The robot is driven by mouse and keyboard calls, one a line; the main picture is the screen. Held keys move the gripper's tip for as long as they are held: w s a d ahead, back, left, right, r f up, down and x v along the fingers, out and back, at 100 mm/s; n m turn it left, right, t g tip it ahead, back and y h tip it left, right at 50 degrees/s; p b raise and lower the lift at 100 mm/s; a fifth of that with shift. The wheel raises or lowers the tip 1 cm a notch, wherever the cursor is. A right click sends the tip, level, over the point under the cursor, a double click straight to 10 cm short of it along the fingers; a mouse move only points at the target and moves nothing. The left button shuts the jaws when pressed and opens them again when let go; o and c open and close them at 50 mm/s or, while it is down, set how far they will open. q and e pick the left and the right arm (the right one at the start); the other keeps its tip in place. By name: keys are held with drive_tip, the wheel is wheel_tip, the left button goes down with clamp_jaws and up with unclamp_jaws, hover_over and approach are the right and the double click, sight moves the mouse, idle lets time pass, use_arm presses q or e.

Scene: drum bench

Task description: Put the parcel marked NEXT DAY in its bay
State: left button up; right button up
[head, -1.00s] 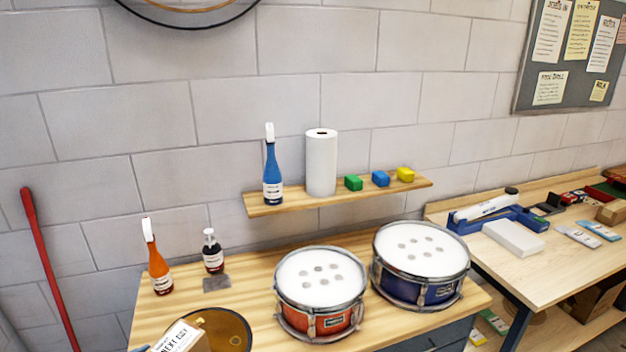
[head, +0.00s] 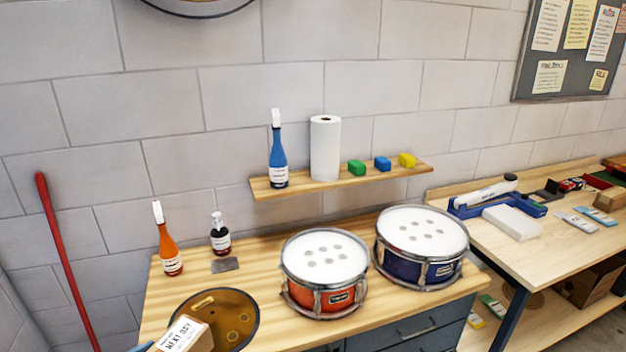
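The parcel marked NEXT DAY (head: 196,336) is a small cardboard box with a white label. It shows at the bottom left edge of the head view, in front of the brown cymbal (head: 238,309), and is partly cut off by the frame. A small blue piece (head: 143,347) touches or lies close to the parcel's left side; it may be part of my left gripper, but too little shows to tell its state. My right gripper is not in view. No parcel bay can be made out.
A red drum (head: 324,290) and a blue drum (head: 419,268) stand on the wooden bench (head: 262,338). An orange bottle (head: 168,247) and a dark bottle (head: 220,240) stand at its back left. A wall shelf (head: 335,184) is above. Another bench (head: 540,254) is at right.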

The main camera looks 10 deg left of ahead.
use_arm(q)
drive_tip(key=shift+w+d+f+n+y+b, duration=0.15)
drive_tip(key=shift+d+f+n+y+b, duration=0.1)
drive_tip(key=shift+d+b, duration=0.15)
drive_tip(key=shift+w+d+f+n+y+b, duration=0.15)
drive_tip(key=shift+d+n+y+b, duration=0.1)
drive_tip(key=shift+d+b, duration=0.15)
drive_tip(key=w+d+b, duration=0.2)
drive_tip(key=d+b, duration=0.2)
drive_tip(key=d, duration=0.3)
drive_tip(key=w+d+r+y+b, duration=0.1)
drive_tip(key=w+d+b, duration=0.2)
drive_tip(key=d, duration=0.5)
drive_tip(key=w+d+n+b, duration=0.1)
drive_tip(key=w+d+b, duration=0.1)
drive_tip(key=d+b, duration=0.2)
drive_tip(key=d, duration=0.3)
drive_tip(key=shift+w+d+r+b, duration=0.25)
drive_tip(key=shift+w+d+b, duration=0.05)
drive_tip(key=shift+w+d, duration=0.1)
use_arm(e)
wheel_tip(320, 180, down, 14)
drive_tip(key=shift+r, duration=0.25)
